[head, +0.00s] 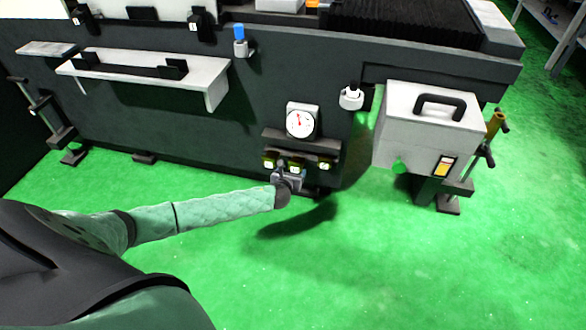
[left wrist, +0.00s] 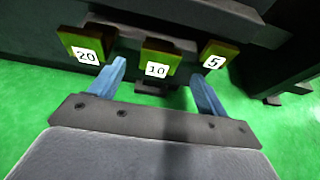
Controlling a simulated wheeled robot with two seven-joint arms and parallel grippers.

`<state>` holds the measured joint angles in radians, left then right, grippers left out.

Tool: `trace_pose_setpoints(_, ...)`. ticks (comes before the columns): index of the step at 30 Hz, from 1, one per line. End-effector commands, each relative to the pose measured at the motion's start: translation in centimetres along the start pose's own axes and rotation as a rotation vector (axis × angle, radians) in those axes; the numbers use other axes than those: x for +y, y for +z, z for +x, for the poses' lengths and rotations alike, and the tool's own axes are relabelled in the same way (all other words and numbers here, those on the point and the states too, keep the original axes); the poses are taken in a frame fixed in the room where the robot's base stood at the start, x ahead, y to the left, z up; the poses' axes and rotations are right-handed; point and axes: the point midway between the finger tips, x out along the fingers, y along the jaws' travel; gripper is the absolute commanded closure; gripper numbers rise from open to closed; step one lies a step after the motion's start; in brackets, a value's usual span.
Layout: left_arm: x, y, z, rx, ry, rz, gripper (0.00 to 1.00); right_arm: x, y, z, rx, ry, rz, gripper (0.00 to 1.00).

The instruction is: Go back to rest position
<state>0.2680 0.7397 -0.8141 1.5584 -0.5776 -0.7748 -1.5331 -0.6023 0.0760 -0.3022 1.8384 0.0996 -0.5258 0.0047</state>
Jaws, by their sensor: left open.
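My left arm reaches out from the lower left in the head view. My left gripper (head: 288,180) is at its end, low in front of the dark grinder (head: 190,119). In the left wrist view its two blue fingers (left wrist: 157,86) stand apart with nothing between them. Beyond the fingers are blocks labelled 20 (left wrist: 86,46), 10 (left wrist: 160,57) and 5 (left wrist: 217,53). My right gripper is in neither view.
The dial gauge (head: 300,121) is on the grinder front. A grey box with a black handle (head: 427,118) juts out at the right. A light shelf (head: 146,73) sticks out at the upper left. The green floor (head: 400,270) is clear in front.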

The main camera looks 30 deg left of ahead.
Motion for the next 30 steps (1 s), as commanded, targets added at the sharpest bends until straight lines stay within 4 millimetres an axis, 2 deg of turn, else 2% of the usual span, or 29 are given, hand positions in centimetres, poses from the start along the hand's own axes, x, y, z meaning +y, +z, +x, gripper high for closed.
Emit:
trace_pose_setpoints(6, 0.05, 0.07, -1.23, -0.001, 0.001, 0.000, 0.24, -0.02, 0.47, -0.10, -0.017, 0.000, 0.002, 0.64)
trace_pose_setpoints(23, 0.02, 0.07, -1.25, -0.001, 0.001, -0.013, 0.24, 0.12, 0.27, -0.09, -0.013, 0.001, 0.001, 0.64)
trace_pose_setpoints(26, 0.00, 0.07, -1.25, -0.001, 0.000, -0.081, 0.24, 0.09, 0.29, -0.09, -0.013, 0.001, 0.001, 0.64)
trace_pose_setpoints(30, -0.38, -0.08, -1.25, 0.010, -0.019, -0.293, 0.24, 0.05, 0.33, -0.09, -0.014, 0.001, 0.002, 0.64)
